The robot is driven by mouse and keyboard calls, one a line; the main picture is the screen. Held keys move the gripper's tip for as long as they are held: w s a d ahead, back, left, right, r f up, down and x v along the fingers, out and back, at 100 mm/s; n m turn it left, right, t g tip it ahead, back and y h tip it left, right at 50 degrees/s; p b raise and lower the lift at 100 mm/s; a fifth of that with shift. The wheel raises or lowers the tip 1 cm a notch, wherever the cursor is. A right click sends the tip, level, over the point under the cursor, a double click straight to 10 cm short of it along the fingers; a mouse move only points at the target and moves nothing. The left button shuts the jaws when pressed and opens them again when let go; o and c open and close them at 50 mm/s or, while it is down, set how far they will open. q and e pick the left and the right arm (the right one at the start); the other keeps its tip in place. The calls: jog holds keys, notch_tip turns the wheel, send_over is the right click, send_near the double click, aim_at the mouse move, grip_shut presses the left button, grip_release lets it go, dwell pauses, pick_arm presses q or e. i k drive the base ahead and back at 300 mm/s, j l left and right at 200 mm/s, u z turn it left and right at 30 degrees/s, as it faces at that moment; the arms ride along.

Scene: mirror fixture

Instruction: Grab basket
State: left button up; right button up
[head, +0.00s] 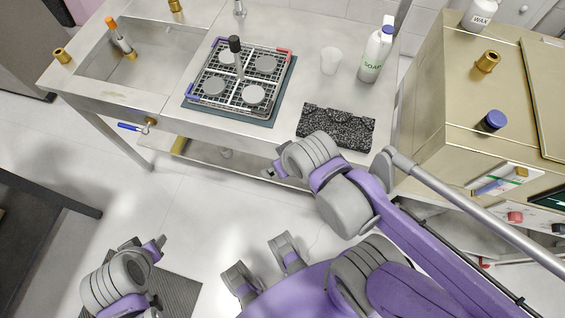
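The basket (218,71) is a shallow grey wire-grid rack with several round grey discs in it.
A patterned black cloth (336,127) lies at the counter's front right. A white cup (331,61) and soap bottle (375,55) stand behind it. A sink (150,62) is at the left. A blue-handled valve (135,126) sticks out in front. A brass-coloured cabinet (455,95) stands right.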

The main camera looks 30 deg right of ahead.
aim_at(234, 41)
jog(key=i+j+z, duration=0.2)
jog(key=z, duration=0.15)
jog(key=i+j+z, duration=0.15)
jog(key=j+z, duration=0.25)
jog(key=i+j+z, duration=0.1)
jog(key=j+z, duration=0.25)
jog(key=j, duration=0.1)
